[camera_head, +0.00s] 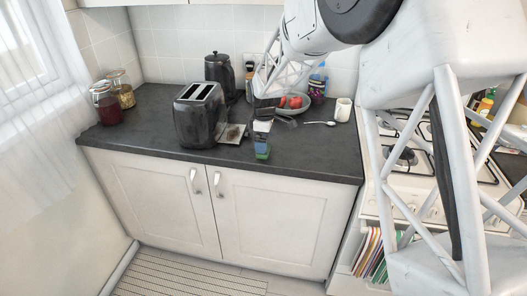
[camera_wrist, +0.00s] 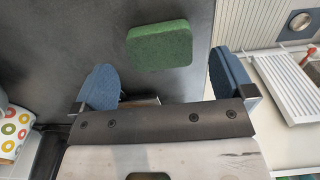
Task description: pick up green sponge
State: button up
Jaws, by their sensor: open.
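The green sponge (camera_wrist: 160,44) lies on the dark grey counter (camera_wrist: 78,40). In the wrist view it is just beyond the fingertips, in line with the gap between them, and neither finger appears to touch it. My gripper (camera_wrist: 166,78) is open and empty, with a blue pad on each finger. In the head view my gripper (camera_head: 261,141) points down over the counter near its front edge. The sponge shows there as a small green patch (camera_head: 262,155) just below the fingers, partly hidden by them.
A black toaster (camera_head: 201,114) stands left of my gripper, and a black kettle (camera_head: 219,74) stands behind. A grey bowl with red fruit (camera_head: 293,103), a spoon (camera_head: 320,123) and a white mug (camera_head: 343,109) are to the right. The counter's front edge is close.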

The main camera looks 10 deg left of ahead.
jog(key=shift+a+f, duration=0.1)
jog(key=shift+f, duration=1.95)
jog(key=shift+c, duration=0.3)
jog(key=c, duration=0.9)
jog(key=shift+r, duration=0.15)
jog(key=shift+r, duration=1.4)
jog(key=shift+s+r, duration=0.15)
jog(key=shift+r, duration=0.15)
jog(key=s+d, duration=0.2)
jog(key=s, duration=0.2)
jog(key=s+d+r, duration=0.1)
jog(key=s+d, duration=0.1)
jog(key=s, duration=0.3)
jog(key=s+d, duration=0.2)
jog(key=s, duration=0.3)
jog(key=shift+s+d+r, duration=0.1)
jog(key=shift+d+r, duration=0.1)
jog(key=shift+d, duration=0.15)
